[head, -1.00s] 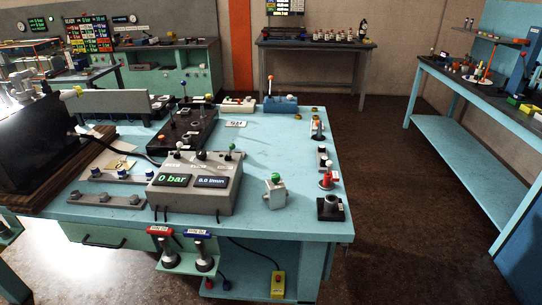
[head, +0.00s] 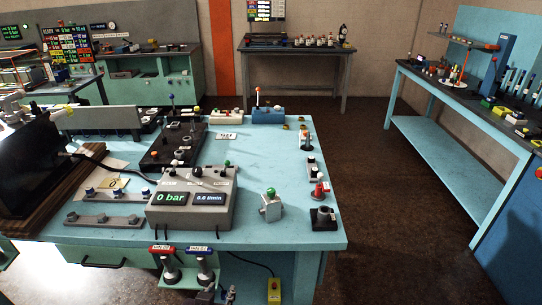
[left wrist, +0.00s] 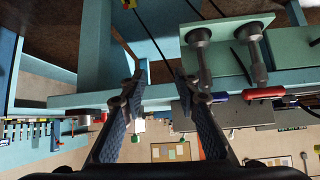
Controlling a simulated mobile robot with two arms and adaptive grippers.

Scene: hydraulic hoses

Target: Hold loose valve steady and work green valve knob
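A small grey valve block (head: 271,209) with a green knob (head: 270,192) on top stands upright on the light-blue table, right of the pressure readout box. It is the likeliest match for the loose valve. Nothing touches it. My left gripper (head: 218,294) just enters at the bottom edge of the head view, below the table's front edge and well short of the valve. In the left wrist view my left gripper (left wrist: 159,76) is open, with nothing between its fingers. My right gripper is not in view.
The readout box (head: 190,203) shows 0 bar and has a small green-tipped lever. A red-knobbed part (head: 319,191) and a dark block (head: 323,219) stand right of the valve. Red (head: 162,249) and blue (head: 199,249) handled fittings hang at the front edge. A yellow pendant (head: 274,290) hangs beside them.

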